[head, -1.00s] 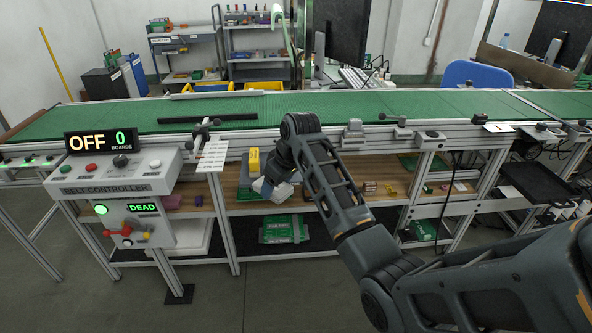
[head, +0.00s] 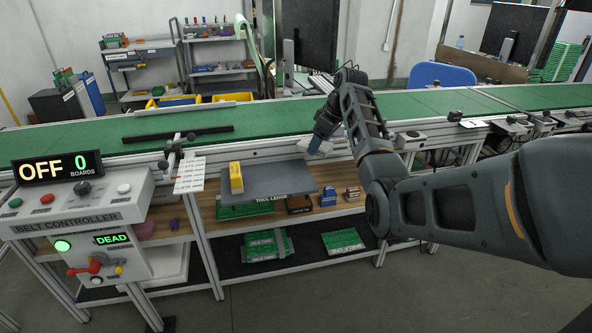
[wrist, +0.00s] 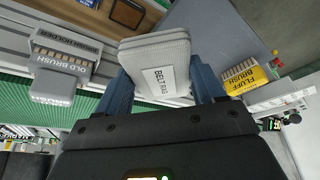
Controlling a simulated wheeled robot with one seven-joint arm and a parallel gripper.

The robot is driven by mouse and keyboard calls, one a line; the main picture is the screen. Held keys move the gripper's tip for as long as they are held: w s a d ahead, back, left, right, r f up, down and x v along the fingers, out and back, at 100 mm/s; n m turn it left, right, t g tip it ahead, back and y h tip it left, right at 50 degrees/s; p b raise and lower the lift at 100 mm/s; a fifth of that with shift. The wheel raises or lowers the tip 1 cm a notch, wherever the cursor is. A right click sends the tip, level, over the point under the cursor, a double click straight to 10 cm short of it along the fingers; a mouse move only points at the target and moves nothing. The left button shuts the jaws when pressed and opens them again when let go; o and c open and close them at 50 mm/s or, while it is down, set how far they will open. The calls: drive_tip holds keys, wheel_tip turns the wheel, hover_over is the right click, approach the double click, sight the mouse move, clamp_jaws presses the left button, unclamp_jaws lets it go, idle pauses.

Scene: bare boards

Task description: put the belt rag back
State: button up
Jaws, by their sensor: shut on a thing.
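My gripper (wrist: 161,84) is shut on the belt rag (wrist: 160,64), a pale grey-white pad with a "BELT RAG" label, gripped between the two blue fingers. In the head view my gripper (head: 319,142) is near the belt's front edge, just right of the grey tool ledge (head: 275,180). The rag shows there only as a small pale patch, mostly hidden by my gripper. The ledge carries a yellow fluff brush (head: 236,178) at its left end, and the rest of its top looks bare. The brush also shows in the wrist view (wrist: 245,77).
The green belt (head: 270,117) runs behind. An old brush (wrist: 55,87) hangs in a holder (wrist: 66,45) at left in the wrist view. Small boxes (head: 328,197) stand on the wooden shelf below the ledge. The belt controller (head: 80,208) at left reads OFF and DEAD.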

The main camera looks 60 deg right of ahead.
hover_over(294, 178)
drive_tip(key=s, duration=0.2)
drive_tip(key=f, duration=0.2)
drive_tip(key=f+p, duration=0.1)
drive_tip(key=f, duration=0.1)
drive_tip(key=shift+w+d, duration=0.15)
drive_tip(key=shift+w, duration=0.1)
drive_tip(key=shift+f, duration=2.1)
drive_tip(key=shift+f, duration=0.1)
drive_tip(key=o, duration=1)
drive_tip(key=v, duration=1.2)
